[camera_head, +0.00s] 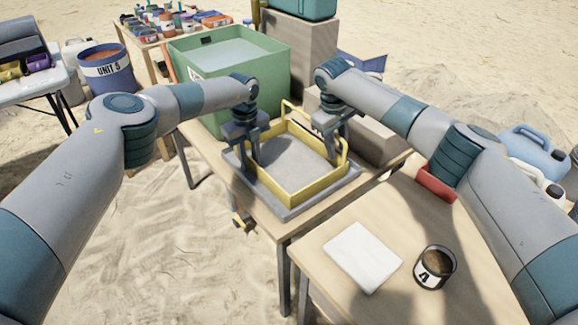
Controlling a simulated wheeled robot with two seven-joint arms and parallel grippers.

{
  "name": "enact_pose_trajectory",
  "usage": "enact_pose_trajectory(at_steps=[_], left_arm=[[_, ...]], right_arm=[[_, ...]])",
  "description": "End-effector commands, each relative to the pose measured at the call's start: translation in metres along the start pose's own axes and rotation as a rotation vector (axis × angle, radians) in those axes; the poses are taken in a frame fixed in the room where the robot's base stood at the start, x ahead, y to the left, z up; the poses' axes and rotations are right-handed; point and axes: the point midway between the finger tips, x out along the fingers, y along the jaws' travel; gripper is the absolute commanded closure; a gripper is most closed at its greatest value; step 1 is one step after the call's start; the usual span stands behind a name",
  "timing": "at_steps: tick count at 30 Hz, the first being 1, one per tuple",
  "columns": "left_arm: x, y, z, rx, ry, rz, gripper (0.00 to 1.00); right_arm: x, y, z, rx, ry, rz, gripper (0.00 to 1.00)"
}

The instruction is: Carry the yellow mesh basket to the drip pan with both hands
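The yellow mesh basket (293,199) has a yellow frame, raised handle loops and a grey mesh floor. It sits level within the outline of the grey drip pan (276,207), whose rim shows around it; I cannot tell whether it rests fully on the pan. My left gripper (252,162) points down at the basket's left side. My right gripper (331,156) points down at its back right side, near a yellow loop. The fingertips are small and partly hidden, so I cannot tell whether either gripper is closed on the frame. The basket looks empty.
A green water tub (275,85) stands behind the pan. A grey-brown block (375,135) lies behind the pan to the right. The front table (325,285) holds a white slab (362,257) and a dark labelled pot (435,268). A red tray (436,184) is partly behind my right arm.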

Motion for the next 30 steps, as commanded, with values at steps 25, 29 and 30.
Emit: enact_pose_trajectory(at_steps=[25, 29, 30], left_arm=[[-0.093, 0.0, 0.001, -0.001, -0.001, -0.001, 0.77], [-0.109, 0.0, 0.0, 0.0, 0.0, -0.002, 0.77], [-0.113, 0.0, 0.0, 0.0, 0.0, -0.001, 0.77]], right_arm=[[0.0, 0.0, 0.0, 0.0, 0.0, 0.0, 0.72], [0.0, 0.0, 0.0, 0.0, 0.0, 0.0, 0.72], [0.0, 0.0, 0.0, 0.0, 0.0, 0.0, 0.72]])
